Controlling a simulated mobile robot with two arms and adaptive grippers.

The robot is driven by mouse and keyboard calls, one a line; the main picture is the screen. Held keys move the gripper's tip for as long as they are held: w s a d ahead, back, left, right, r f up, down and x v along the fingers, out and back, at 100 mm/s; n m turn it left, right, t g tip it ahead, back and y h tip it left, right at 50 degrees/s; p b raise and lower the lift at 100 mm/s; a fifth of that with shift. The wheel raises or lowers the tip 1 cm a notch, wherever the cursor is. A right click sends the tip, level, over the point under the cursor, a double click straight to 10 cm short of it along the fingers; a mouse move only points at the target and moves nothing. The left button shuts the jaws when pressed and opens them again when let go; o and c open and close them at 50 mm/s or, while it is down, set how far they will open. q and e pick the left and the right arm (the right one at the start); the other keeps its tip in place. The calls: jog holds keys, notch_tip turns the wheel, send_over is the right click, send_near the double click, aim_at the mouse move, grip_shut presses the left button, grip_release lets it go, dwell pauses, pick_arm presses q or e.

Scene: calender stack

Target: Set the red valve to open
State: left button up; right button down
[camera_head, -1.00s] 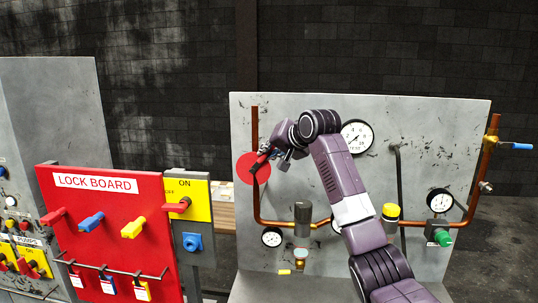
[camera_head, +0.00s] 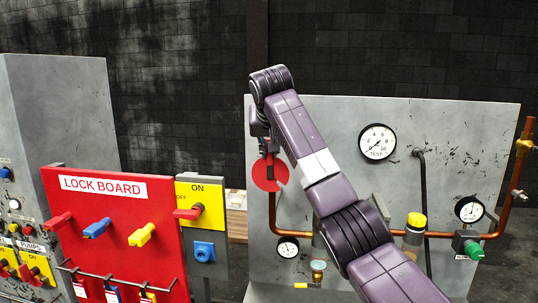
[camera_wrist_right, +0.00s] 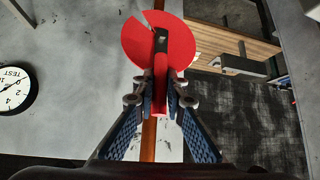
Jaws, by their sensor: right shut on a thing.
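The red valve is a flat red disc with a notch (camera_head: 262,183) on the left vertical copper pipe of the grey pipe panel (camera_head: 330,140). In the right wrist view the disc (camera_wrist_right: 135,42) lies behind a red lever handle (camera_wrist_right: 161,65). My right gripper (camera_head: 268,148) is at the disc's upper part, with its arm reaching over from the right. In the right wrist view its fingers (camera_wrist_right: 160,88) are closed on both sides of the handle, which looks roughly in line with the copper pipe (camera_wrist_right: 148,145). My left gripper is not in view.
A test gauge (camera_head: 378,141) sits right of my arm on the panel. A red lock board (camera_head: 120,205) with several coloured handles stands at the left, beside a yellow ON/OFF switch (camera_head: 199,200). Open air separates the boards above the wooden pallet (camera_head: 237,218).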

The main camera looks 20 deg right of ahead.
dwell(0.4)
jog(key=c, duration=2)
grip_release()
jog(key=shift+w+f, duration=0.1)
jog(key=shift+o, duration=0.2)
jog(key=v, duration=1.2)
jog(key=shift+a, duration=0.15)
